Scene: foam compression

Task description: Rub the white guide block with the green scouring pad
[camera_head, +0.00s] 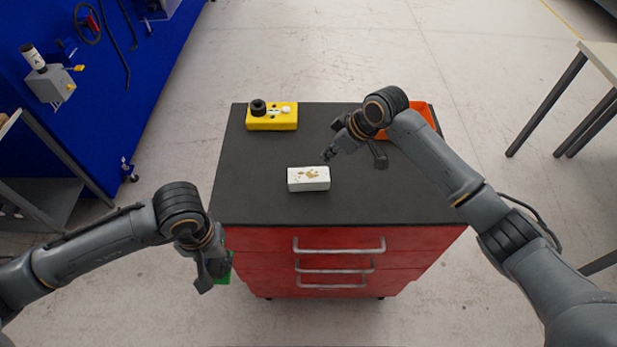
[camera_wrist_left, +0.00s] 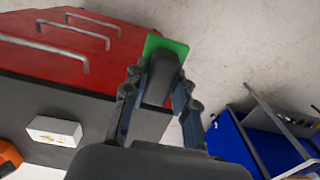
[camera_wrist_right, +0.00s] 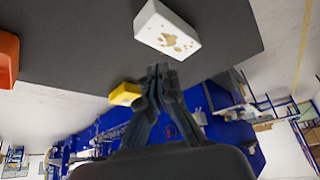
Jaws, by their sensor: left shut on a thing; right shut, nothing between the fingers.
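The white guide block (camera_head: 309,180) lies on the dark top of the red cabinet, with brownish stains on its upper face. It also shows in the left wrist view (camera_wrist_left: 54,131) and the right wrist view (camera_wrist_right: 167,30). My left gripper (camera_head: 215,272) is shut on the green scouring pad (camera_wrist_left: 166,44), in front of the cabinet's left side and off the top. In the head view the pad (camera_head: 226,268) is mostly hidden behind the gripper. My right gripper (camera_head: 327,155) is shut and empty, just behind and right of the block, apart from it.
A yellow box (camera_head: 287,121) with a black knob stands at the back left of the cabinet top (camera_head: 250,205). An orange bin (camera_head: 421,115) is at the back right, partly behind my right arm. Red drawers with metal handles (camera_head: 338,251) face me.

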